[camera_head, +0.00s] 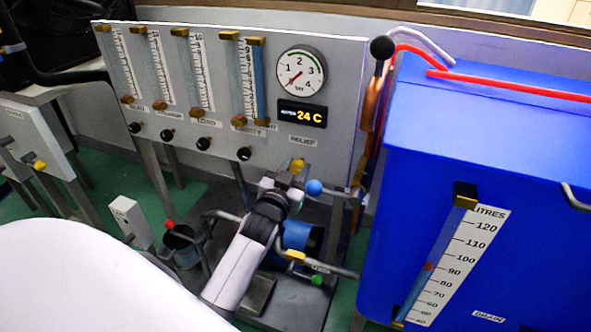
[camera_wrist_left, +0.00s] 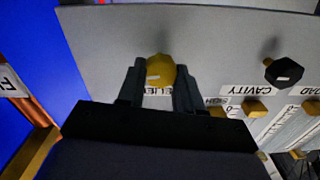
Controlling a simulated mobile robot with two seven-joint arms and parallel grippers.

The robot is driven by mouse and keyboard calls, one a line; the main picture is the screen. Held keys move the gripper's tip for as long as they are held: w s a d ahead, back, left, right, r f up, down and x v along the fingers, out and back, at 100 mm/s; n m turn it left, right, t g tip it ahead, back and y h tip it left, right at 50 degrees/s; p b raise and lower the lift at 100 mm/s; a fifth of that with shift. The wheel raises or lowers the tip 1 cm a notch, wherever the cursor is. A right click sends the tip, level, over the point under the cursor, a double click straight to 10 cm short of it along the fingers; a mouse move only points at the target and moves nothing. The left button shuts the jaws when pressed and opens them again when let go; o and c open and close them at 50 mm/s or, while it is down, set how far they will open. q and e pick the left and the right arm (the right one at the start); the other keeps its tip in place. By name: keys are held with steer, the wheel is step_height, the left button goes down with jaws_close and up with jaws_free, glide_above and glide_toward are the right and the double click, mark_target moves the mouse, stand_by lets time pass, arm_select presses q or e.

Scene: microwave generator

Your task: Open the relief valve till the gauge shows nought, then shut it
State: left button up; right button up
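The yellow relief valve knob (camera_head: 297,165) sits low on the grey panel, below the RELIEF label. In the left wrist view, which is upside down, the knob (camera_wrist_left: 160,69) lies between the two fingers of my left gripper (camera_wrist_left: 160,76). The fingers lie close against its two sides, so the gripper appears shut on it. In the head view my left gripper (camera_head: 286,176) reaches the knob from below and partly hides it. The round pressure gauge (camera_head: 302,73) above has its red needle pointing to the lower left, near the low end of the scale. My right gripper is not in view.
A display (camera_head: 302,114) reading 24 C sits under the gauge. Several flow tubes with black knobs, such as the cavity knob (camera_head: 244,153), are to the left. A blue tank (camera_head: 480,150) with a litre scale stands right. A blue-ball lever (camera_head: 314,187) is close beside my gripper.

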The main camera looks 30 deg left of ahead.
arm_select(q)
steer(key=shift+r+m+p, duration=0.15)
steer(key=shift+m+p, duration=0.35)
steer(key=shift+p, duration=0.15)
steer(key=shift+m, duration=0.3)
steer(key=o, duration=1.1)
steer(key=shift+f, duration=0.2)
steer(key=shift+c, duration=0.2)
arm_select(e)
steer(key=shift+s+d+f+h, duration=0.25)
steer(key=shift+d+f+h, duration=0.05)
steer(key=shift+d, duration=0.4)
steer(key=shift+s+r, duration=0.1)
